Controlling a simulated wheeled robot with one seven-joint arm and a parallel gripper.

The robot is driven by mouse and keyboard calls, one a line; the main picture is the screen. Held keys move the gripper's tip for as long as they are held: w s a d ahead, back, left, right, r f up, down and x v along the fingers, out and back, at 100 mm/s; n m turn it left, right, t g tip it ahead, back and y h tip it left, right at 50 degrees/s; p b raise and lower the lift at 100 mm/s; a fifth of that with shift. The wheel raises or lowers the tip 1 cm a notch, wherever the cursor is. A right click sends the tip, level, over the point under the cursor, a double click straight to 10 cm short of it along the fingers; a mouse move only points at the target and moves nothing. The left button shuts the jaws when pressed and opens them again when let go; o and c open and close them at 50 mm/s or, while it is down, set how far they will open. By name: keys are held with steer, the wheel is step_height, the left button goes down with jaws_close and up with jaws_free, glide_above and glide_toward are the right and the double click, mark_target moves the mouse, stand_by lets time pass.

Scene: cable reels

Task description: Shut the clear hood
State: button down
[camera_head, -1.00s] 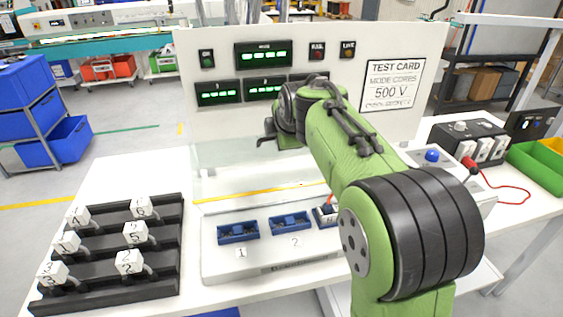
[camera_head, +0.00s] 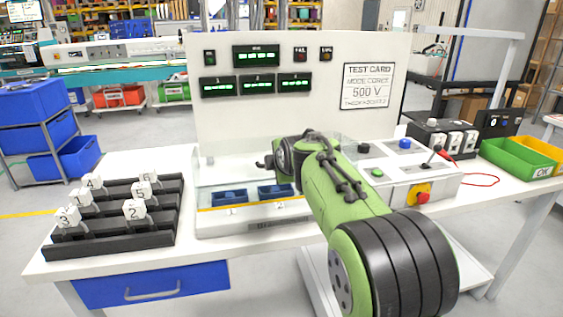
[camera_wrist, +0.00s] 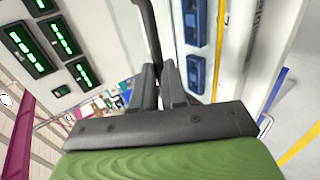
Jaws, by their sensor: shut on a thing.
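The clear hood (camera_head: 203,178) is on the white tester base (camera_head: 225,223). My gripper (camera_head: 264,164) is above the hood's area, at the end of my green arm. In the wrist view my gripper (camera_wrist: 160,70) is shut on a dark bar (camera_wrist: 149,32), which looks like the hood's handle. The yellow strip also shows there (camera_wrist: 221,52). My arm hides the hood's right part.
A black rack (camera_head: 110,240) with several numbered white plugs stands left on the white table. The panel (camera_head: 225,120) with green displays and test card rises behind the hood. A control box with a red knob (camera_head: 421,192) and green and yellow bins (camera_head: 515,157) are on the right.

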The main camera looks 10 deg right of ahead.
steer(key=shift+s+f, duration=0.2)
steer(key=shift+f, duration=0.2)
steer(key=c, duration=1.2)
jaws_free()
steer(key=shift+w, duration=0.2)
steer(key=shift+o, duration=0.2)
steer(key=p+v, duration=0.2)
steer(key=v, duration=1.3)
steer(key=shift+s+r, duration=0.2)
steer(key=shift+s, duration=0.15)
